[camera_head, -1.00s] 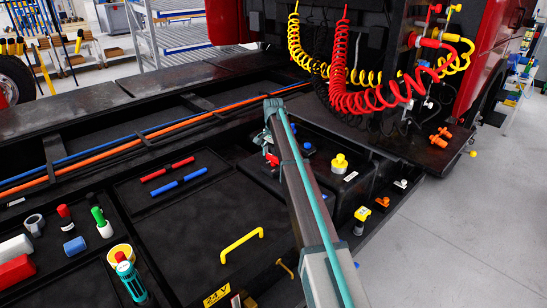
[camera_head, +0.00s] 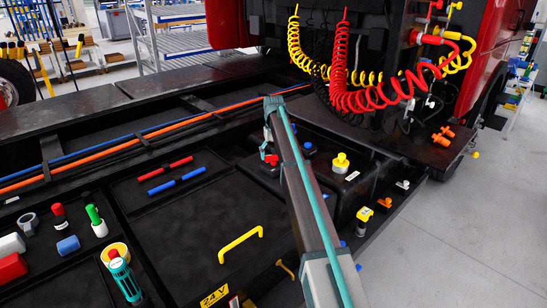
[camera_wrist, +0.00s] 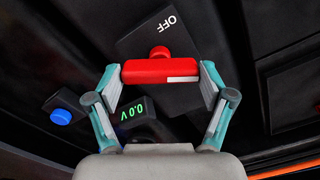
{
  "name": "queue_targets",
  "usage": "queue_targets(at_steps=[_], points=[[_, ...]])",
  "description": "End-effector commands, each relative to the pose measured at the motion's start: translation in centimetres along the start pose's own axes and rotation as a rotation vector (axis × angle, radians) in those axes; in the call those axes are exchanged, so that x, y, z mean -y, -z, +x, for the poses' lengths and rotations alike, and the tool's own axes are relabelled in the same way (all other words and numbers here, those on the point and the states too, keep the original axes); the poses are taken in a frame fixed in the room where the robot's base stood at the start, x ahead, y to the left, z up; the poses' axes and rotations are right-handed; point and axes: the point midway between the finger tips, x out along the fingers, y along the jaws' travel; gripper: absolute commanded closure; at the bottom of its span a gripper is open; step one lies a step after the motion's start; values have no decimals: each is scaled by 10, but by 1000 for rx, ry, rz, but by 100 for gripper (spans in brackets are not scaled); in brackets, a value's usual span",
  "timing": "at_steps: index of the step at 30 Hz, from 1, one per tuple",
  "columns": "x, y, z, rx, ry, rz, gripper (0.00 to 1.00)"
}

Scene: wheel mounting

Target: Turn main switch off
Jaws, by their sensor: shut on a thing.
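The main switch has a red bar-shaped handle (camera_wrist: 160,72), with a white mark at its right end, on a dark plate lettered OFF (camera_wrist: 168,22). My gripper (camera_wrist: 160,84) has one finger against each end of this handle and is shut on it in the wrist view. The handle lies almost level across that picture, near the OFF lettering. A green display (camera_wrist: 132,110) below it reads 0.0 V. In the head view a bit of the red handle (camera_head: 271,159) shows beside my gripper, and my arm hides much of the area.
A blue button (camera_wrist: 61,116) is left of the display. In the head view, a yellow knob (camera_head: 341,161), a yellow handle (camera_head: 240,243) and coiled red hoses (camera_head: 370,100) are around my arm.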

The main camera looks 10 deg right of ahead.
Motion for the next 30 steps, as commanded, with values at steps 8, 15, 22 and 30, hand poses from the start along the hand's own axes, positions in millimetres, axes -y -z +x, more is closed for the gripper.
queue_targets(at_steps=[8,15,22,30], points=[[0,1,0,-1,-1,-252,54],[0,1,0,-1,0,-421,54],[0,1,0,-1,0,-515,54],[0,1,-1,-2,0,-550,54]])
